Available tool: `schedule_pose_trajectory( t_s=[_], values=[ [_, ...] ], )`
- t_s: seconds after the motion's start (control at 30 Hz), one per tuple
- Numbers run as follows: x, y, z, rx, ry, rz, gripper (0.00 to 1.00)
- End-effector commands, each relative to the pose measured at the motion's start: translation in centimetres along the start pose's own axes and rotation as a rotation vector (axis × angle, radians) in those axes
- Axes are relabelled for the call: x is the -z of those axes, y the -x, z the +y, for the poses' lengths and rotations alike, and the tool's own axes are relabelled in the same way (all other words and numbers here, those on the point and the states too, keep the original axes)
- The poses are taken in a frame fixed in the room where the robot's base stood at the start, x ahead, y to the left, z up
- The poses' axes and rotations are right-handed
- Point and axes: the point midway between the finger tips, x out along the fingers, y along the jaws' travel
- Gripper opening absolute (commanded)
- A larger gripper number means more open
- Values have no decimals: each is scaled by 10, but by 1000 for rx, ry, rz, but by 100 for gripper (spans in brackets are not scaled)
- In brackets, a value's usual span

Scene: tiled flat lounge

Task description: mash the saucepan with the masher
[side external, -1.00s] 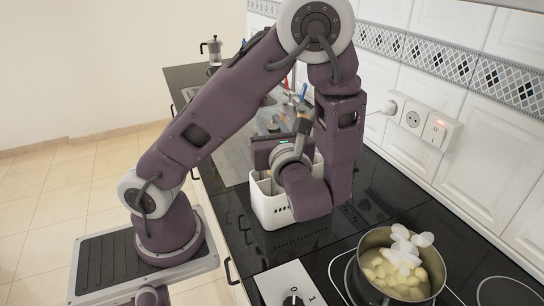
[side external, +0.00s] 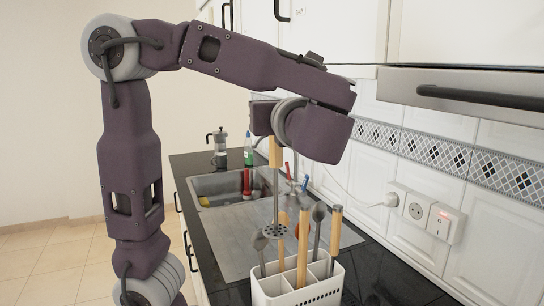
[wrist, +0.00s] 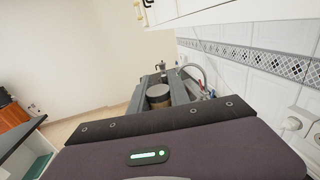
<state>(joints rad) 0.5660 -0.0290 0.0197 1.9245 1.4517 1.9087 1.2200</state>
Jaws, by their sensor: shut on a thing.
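The masher has a wooden handle (side external: 275,152), a thin metal shaft and a perforated round plate (side external: 275,231). It hangs upright from my gripper, its plate about level with the tops of the utensils in the white holder (side external: 318,291). In the wrist view my gripper (wrist: 160,86) is shut on the masher, whose round handle end (wrist: 158,96) shows between the fingers. In the side view my wrist hides most of the fingers. The saucepan is in neither current view.
Several other utensils stand in the holder, including a wooden-handled one (side external: 335,228). Behind are the sink (side external: 222,184), a moka pot (side external: 219,146) and a green bottle (side external: 248,152). The range hood (side external: 470,90) juts out at upper right, and wall sockets (side external: 416,211) sit below it.

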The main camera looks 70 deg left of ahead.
Motion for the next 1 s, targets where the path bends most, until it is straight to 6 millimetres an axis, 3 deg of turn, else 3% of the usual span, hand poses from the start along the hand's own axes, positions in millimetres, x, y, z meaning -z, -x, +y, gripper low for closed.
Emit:
schedule_pose_trajectory(
  t_s=[0.1, 0.2, 0.37, 0.57, 0.8, 1.0],
  values=[
    [-23, 0, 0, -1, 4, 1, 0],
    [-33, 1, -2, 5, -1, -1, 0],
    [-28, 20, -29, 119, -8, -2, 0],
    [2, 78, -94, 409, -12, -2, 0],
    [51, 173, -177, 837, -13, 1, 0],
    [94, 242, -212, 1112, -13, 2, 0]
  ],
)
